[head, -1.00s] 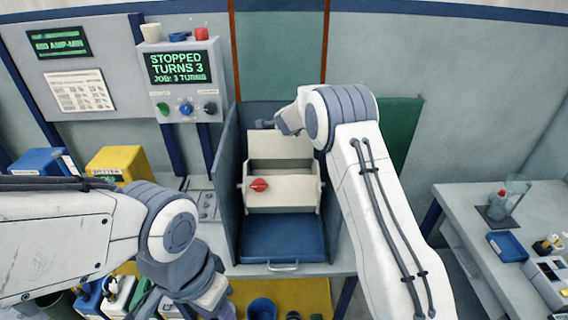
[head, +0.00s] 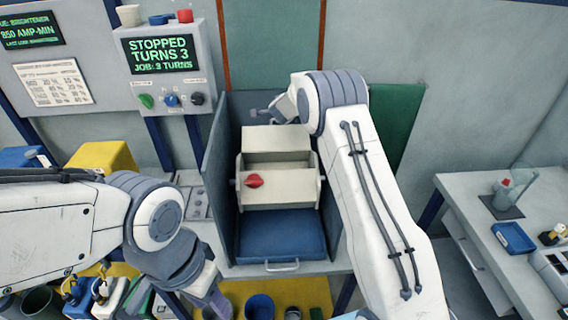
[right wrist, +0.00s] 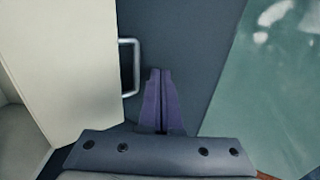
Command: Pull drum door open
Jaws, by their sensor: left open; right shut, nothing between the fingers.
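The cream drum (head: 278,191) sits in a blue-grey open housing, with a red knob (head: 254,181) on its front left. A cream panel (head: 276,139), seemingly the drum door, stands tilted at its top back. In the right wrist view a cream panel (right wrist: 65,65) fills the left, with a metal handle (right wrist: 130,68) at its right edge. My right gripper (head: 262,113) is behind the panel's top left; its purple fingers (right wrist: 160,85) are together, empty, right of the handle and apart from it. My left gripper (head: 212,297) is open, low in front of the bench; its tips are poorly seen.
A blue tray (head: 262,256) with a front handle lies below the drum. A control box (head: 165,60) reading STOPPED stands at left. The housing's side wall (head: 215,165) rises close left of the drum. A side table (head: 462,190) stands at right. Buckets and bottles sit below.

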